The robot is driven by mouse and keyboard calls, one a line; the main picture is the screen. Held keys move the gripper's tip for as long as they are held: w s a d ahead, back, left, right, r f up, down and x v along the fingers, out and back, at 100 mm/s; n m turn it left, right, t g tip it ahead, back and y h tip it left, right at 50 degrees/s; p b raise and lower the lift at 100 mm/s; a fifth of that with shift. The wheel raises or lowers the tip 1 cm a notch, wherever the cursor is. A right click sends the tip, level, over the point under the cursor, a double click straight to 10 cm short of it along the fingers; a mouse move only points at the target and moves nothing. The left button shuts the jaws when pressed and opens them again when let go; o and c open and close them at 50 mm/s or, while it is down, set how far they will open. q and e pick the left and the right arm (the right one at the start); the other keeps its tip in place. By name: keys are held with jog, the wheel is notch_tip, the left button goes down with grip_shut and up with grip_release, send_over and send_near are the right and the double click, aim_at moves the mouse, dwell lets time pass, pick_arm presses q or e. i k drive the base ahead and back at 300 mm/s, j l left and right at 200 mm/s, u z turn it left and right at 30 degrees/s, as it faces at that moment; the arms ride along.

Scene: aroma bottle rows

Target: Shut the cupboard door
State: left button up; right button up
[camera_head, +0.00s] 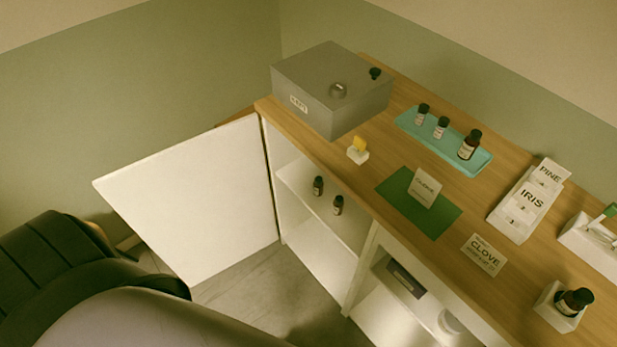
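The cupboard door (200,200) is a flat white panel, swung wide open to the left of the cupboard. Its hinge side meets the cupboard front near the left end. The open compartment shows a white shelf (300,190) with two small dark bottles, one at its left (318,186) and one at its right (338,205). Dark and grey links of my arm fill the lower left, close to the door's outer edge in the picture; I cannot tell whether they touch it. No gripper fingers show for either arm.
On the wooden top (330,155) stand a grey box (345,105), a teal tray (465,158) with bottles, a green mat (435,220), a card rack (515,215) and a bottle in a white holder (560,322). The right compartment holds a dark box (405,280). Bare floor (265,285) shows before the cupboard.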

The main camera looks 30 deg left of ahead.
aim_at(202, 203)
jog(key=u, duration=0.45)
jog(key=k+j+u, duration=0.15)
jog(key=j, duration=1.3)
jog(key=i, duration=0.05)
